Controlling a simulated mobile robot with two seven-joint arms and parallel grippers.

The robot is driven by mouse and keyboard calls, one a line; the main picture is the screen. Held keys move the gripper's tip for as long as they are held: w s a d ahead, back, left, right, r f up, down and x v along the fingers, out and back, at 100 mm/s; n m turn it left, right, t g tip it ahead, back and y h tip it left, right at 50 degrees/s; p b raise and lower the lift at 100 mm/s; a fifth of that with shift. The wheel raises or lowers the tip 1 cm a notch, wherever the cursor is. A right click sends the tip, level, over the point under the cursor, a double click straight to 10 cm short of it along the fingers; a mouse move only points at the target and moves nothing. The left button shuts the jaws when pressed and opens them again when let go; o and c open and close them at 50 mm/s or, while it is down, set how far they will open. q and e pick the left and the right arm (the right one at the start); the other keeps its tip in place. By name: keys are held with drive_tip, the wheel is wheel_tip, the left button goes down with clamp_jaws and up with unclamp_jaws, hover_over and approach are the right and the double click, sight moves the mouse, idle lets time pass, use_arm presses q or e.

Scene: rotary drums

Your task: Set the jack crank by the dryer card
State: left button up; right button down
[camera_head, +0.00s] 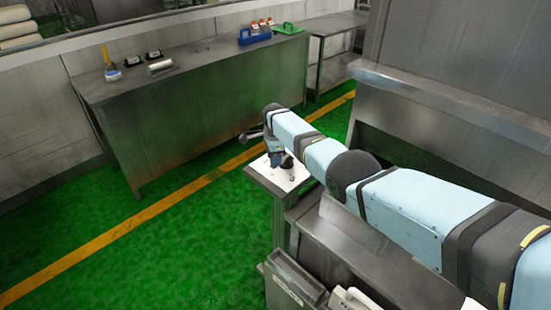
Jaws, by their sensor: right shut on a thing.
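My light-blue right arm reaches in from the lower right. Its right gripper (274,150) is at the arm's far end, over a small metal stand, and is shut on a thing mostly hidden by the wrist. A dark grey lever-like part (250,136) sticks out to the left there; it may be the jack crank, but I cannot tell. A white plate or card (265,170) with small dark marks lies on top of the stand (281,225), under the gripper. I cannot tell if it is the dryer card. My left gripper is not in view.
A long steel counter (200,110) at the back holds a spray bottle (112,68), small dark blocks, a metal cylinder (159,67) and a blue caddy (254,37) of bottles. Steel machinery (450,120) stands at right. Green floor (180,250) at left is clear.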

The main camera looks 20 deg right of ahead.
drive_tip(key=shift+w+a+r+m, duration=0.1)
drive_tip(key=shift+w+m, duration=0.2)
drive_tip(key=shift+m, duration=0.3)
drive_tip(key=c, duration=0.9)
unclamp_jaws()
drive_tip(key=shift+o, duration=0.2)
